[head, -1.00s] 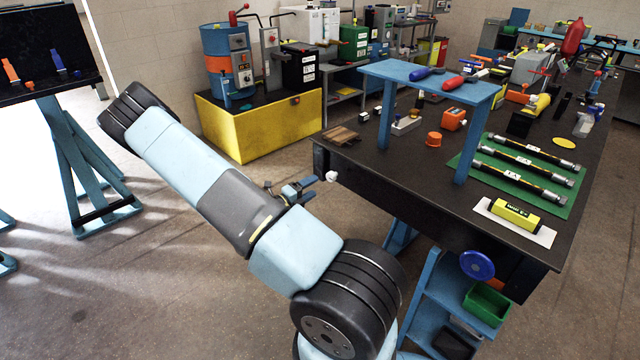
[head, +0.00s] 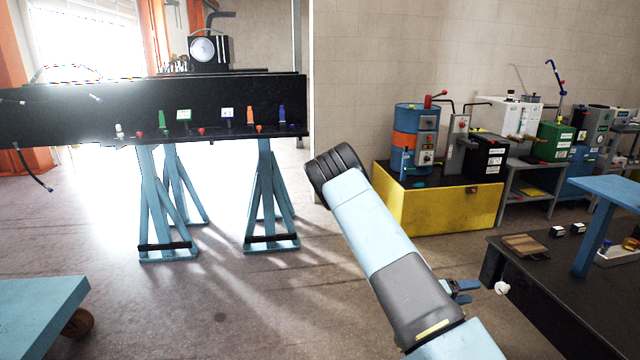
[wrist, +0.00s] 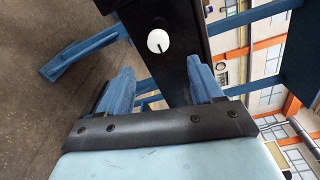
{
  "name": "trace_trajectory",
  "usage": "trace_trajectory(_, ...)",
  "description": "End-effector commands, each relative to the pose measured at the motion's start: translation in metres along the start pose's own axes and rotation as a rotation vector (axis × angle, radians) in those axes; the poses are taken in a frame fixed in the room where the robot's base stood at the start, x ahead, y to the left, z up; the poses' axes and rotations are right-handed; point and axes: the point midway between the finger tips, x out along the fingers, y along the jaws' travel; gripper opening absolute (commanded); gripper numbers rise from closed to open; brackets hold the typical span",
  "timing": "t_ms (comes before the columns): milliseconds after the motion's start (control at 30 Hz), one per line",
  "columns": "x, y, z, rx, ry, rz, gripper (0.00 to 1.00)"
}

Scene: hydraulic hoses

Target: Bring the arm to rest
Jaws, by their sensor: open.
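My gripper (head: 463,289) is open, with its blue fingers beside the left end of the dark workbench (head: 570,300). In the wrist view, the two fingers of my gripper (wrist: 160,82) stand apart with nothing held between them. A round white knob (wrist: 158,40) on the dark bench end shows beyond the gap. In the head view, the white knob (head: 501,288) is just right of the fingers, and I see no contact. My arm is bent, with its light blue and grey forearm sloping down to the right. Its lower part is cut off by the frame.
A yellow base (head: 440,207) with a blue and orange drum (head: 415,140) stands behind the arm. A black panel (head: 90,110) on blue trestles is at the left, and a light blue cart (head: 40,305) at lower left. The floor between is clear.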

Motion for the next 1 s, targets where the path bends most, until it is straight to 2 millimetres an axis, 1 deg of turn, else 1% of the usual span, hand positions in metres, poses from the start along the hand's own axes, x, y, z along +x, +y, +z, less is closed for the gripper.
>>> trace_trajectory(33,-0.002,-0.008,0.001,0.048,0.024,0.011,0.66)
trace_trajectory(367,-0.025,-0.066,-0.006,0.458,0.254,0.088,0.66)
trace_trajectory(667,-0.052,-0.117,-0.017,0.824,0.476,0.144,0.66)
trace_trajectory(1000,-0.086,-0.175,-0.030,1.214,0.738,0.193,0.66)
